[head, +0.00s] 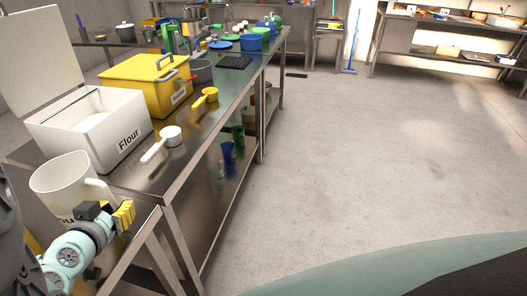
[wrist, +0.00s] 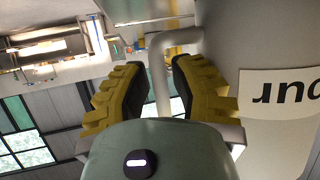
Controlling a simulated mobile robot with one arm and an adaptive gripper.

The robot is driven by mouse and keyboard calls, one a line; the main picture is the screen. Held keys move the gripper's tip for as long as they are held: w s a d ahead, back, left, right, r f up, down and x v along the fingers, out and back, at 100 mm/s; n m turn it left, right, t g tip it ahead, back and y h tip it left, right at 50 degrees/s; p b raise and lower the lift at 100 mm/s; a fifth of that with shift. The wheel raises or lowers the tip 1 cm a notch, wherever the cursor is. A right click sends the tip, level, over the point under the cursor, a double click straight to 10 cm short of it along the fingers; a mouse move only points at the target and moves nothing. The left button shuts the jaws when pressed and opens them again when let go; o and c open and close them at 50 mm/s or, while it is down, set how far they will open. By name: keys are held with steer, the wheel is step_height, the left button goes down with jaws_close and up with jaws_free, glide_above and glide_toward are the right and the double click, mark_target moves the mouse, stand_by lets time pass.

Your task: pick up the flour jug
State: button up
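The flour jug (head: 60,183), a white jug with dark lettering, stands upright at the near left end of the steel table, its handle toward the right. My gripper (head: 124,214), with yellow ribbed fingers, is at the handle side of the jug, in front of the handle's lower part. In the wrist view the jug wall (wrist: 222,40) and its upside-down label fill the right side. There the handle (wrist: 160,85) lies between the two spread fingers of my gripper (wrist: 158,68), with gaps visible on both sides. The jug's lower part is partly hidden by my arm in the head view.
A white flour bin (head: 85,130) with its lid open stands just behind the jug. A white scoop (head: 165,140), a yellow scoop (head: 206,97) and a yellow bin (head: 145,88) are farther along the table (head: 185,160). The floor to the right is clear.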

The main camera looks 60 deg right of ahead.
mark_target(100, 181)
steer(key=shift+d, duration=0.1)
steer(key=shift+o, duration=0.5)
jaws_close()
steer(key=shift+r, duration=0.1)
step_height(100, 181, up, 8)
steer(key=shift+w+r+p, duration=0.1)
steer(key=shift+r+p, duration=0.05)
steer(key=shift+p, duration=0.8)
steer(key=shift+r, duration=0.8)
